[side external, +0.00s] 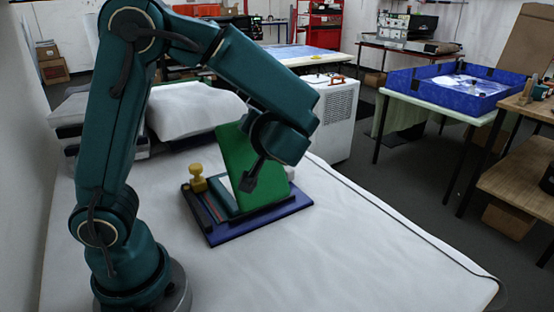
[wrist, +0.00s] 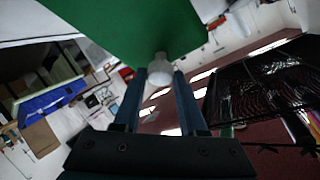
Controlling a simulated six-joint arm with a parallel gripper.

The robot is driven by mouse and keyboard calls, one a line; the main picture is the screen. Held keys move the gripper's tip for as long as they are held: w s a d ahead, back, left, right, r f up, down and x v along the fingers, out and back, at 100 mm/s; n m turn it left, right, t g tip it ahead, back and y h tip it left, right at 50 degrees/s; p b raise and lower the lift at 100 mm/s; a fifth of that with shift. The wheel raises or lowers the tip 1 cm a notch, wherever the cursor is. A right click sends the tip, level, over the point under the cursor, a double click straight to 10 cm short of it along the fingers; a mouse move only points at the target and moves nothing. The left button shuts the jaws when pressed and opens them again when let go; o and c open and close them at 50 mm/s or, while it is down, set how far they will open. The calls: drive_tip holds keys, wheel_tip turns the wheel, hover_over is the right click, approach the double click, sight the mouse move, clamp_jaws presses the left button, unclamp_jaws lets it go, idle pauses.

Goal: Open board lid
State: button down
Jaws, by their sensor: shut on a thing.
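The board (side external: 262,224) is a dark blue base on the white table. Its green lid (side external: 232,150) is tilted up steeply from it, partly hidden behind my wrist. My gripper (side external: 248,183) is at the lid, above the board. In the wrist view the lid's green underside or face (wrist: 125,22) fills the top, and a pale round knob (wrist: 160,66) on its edge sits between the fingertips. My gripper is shut on this knob. Light and dark strips show on the board beside the lid.
A yellow stamp-like knob (side external: 197,178) stands at the board's left corner. A white padded bundle (side external: 195,110) lies behind on the table. The table (side external: 350,260) is clear to the front and right, with a dark cable along its right edge.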

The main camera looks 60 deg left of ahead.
drive_tip(key=d+f+m+t+y, duration=0.1)
drive_tip(key=d+y, duration=0.5)
drive_tip(key=d, duration=0.4)
drive_tip(key=shift+s+f+m, duration=0.2)
drive_tip(key=shift+f+m, duration=0.05)
drive_tip(key=shift+m, duration=0.15)
drive_tip(key=shift+d+t, duration=0.1)
drive_tip(key=shift+t, duration=0.2)
drive_tip(key=shift+c, duration=2.2)
unclamp_jaws()
